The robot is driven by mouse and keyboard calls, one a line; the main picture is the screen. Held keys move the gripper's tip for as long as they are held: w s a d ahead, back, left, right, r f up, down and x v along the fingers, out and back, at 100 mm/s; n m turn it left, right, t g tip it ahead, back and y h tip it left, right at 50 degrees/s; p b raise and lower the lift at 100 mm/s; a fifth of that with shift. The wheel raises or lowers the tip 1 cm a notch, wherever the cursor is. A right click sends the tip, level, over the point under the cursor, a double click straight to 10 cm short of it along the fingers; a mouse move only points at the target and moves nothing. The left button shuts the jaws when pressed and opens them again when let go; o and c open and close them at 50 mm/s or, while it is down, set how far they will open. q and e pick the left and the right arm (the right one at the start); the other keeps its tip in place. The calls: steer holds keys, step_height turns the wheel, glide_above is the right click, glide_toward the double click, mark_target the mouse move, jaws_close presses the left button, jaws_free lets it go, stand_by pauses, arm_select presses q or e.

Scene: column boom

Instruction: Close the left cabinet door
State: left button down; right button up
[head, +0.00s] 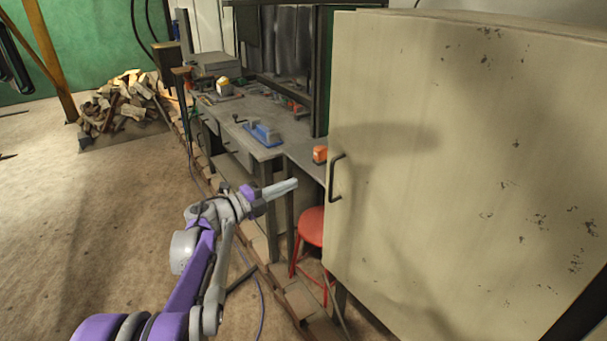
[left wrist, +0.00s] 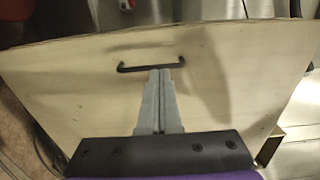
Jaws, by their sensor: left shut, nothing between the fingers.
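The cabinet door (head: 450,170) is a large cream panel with dark worn spots, filling the right of the head view. Its dark bar handle (head: 335,178) sits near its left edge. I cannot tell how far the door stands open. My left gripper (head: 295,183) is shut and empty, its grey fingers pointing right, just left of the handle in the picture. In the left wrist view, the closed fingertips (left wrist: 160,72) overlap the panel (left wrist: 90,95) just below the handle (left wrist: 150,66). Contact cannot be told. My right gripper is not in view.
A red stool (head: 311,226) stands below the handle, beside the door. Split firewood (head: 120,103) lies far left. The floor (head: 70,220) at left is clear.

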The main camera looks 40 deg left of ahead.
mark_target(336, 164)
arm_select(q)
steer(key=p+x, duration=0.1)
steer(key=x, duration=1.2)
steer(key=shift+w, duration=0.2)
steer(key=shift+d, duration=0.1)
steer(key=x, duration=0.5)
steer(key=shift+w+p, duration=0.15)
steer(key=shift+p, duration=0.25)
steer(key=shift+r, duration=0.35)
steer(key=shift+d, duration=0.1)
